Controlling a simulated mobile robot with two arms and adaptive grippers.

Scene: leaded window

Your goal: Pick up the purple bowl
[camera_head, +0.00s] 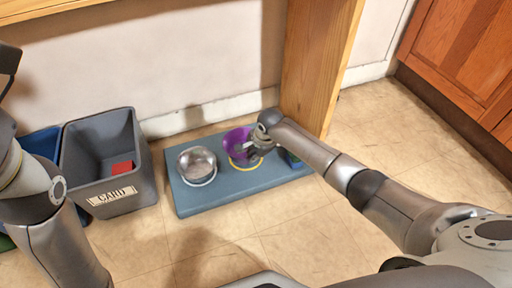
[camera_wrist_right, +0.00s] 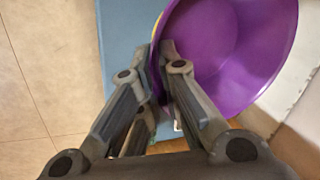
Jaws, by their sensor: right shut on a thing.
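The purple bowl (camera_head: 236,140) is at the right part of a blue-grey board on the floor, with a yellow ring (camera_head: 246,163) by its lower edge. My right gripper (camera_head: 256,148) is at the bowl's right side. In the right wrist view the gripper (camera_wrist_right: 160,75) is shut on the rim of the purple bowl (camera_wrist_right: 225,50), one finger on each side of the wall. The bowl looks tilted there. I cannot tell whether it is clear of the board. My left arm (camera_head: 40,200) shows at the left edge, but its gripper is not visible.
A metal bowl (camera_head: 197,162) sits on the blue-grey board (camera_head: 225,193), left of the purple bowl. A grey bin (camera_head: 120,192) and a blue bin (camera_head: 42,143) stand further left. A dark blue-green object (camera_head: 293,159) is partly hidden by my right arm. A wooden post (camera_head: 318,70) rises behind.

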